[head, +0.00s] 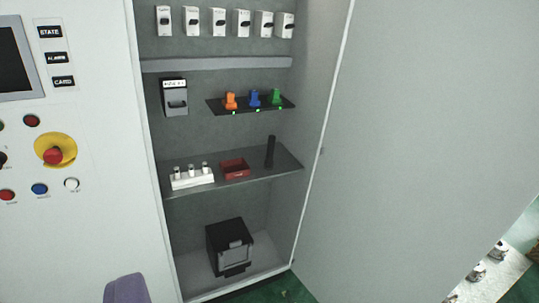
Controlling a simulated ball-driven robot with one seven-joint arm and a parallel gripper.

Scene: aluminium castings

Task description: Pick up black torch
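The black torch (270,152) stands upright on the right part of a grey shelf (232,181) inside an open cabinet. It is a slim dark cylinder, apart from the red tray to its left. My gripper is not visible in the head view. A purple rounded shape at the bottom edge may be part of my own body.
A red tray (235,169) and a white holder with several small cylinders (192,180) share the shelf. A narrow shelf (215,105) above carries coloured items. A black box (229,247) sits below. The open door (400,150) bounds the right; a control panel (80,230) bounds the left.

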